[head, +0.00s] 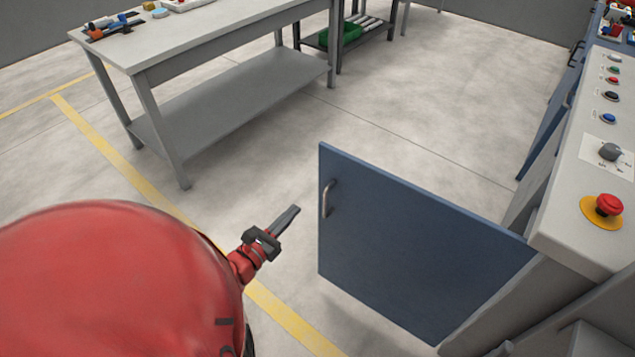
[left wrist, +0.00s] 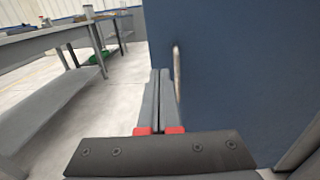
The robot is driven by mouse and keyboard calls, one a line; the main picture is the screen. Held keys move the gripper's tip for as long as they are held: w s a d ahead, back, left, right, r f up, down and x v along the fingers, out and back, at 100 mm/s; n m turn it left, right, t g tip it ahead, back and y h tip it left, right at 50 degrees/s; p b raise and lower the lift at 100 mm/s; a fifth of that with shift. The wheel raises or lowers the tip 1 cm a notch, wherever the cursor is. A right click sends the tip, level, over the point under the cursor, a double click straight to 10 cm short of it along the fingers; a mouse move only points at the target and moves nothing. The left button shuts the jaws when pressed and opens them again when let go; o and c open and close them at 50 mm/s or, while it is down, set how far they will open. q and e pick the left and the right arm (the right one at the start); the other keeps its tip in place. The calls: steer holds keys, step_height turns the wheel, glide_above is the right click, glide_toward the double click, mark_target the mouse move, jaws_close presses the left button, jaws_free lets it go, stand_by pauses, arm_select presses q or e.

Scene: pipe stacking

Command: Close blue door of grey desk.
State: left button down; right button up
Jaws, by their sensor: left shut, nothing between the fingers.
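The blue door (head: 405,245) of the grey desk (head: 575,175) stands wide open, swung out from the desk's front. Its metal handle (head: 328,198) is near the door's free upper edge. My left gripper (head: 292,212) is shut and empty, a little left of that free edge and apart from it in the head view. In the left wrist view, the shut fingers (left wrist: 159,98) point forward alongside the blue door (left wrist: 230,75), with the handle (left wrist: 177,72) just right of the fingertips. I cannot tell there whether they touch. My right gripper is not in view.
A red emergency button (head: 604,208) and other buttons sit on the desk's top panel. A grey workbench (head: 215,38) with a lower shelf stands at the back left. Another blue door (head: 545,125) is further along the desk. The floor between is clear.

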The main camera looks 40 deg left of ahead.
arm_select(q)
steer(key=p, duration=0.1)
glide_toward(325, 178)
steer(key=w, duration=0.5)
steer(key=shift+w+d+r, duration=0.15)
steer(key=shift+w, duration=0.1)
steer(key=shift+w+p, duration=0.3)
steer(key=shift+w, duration=0.4)
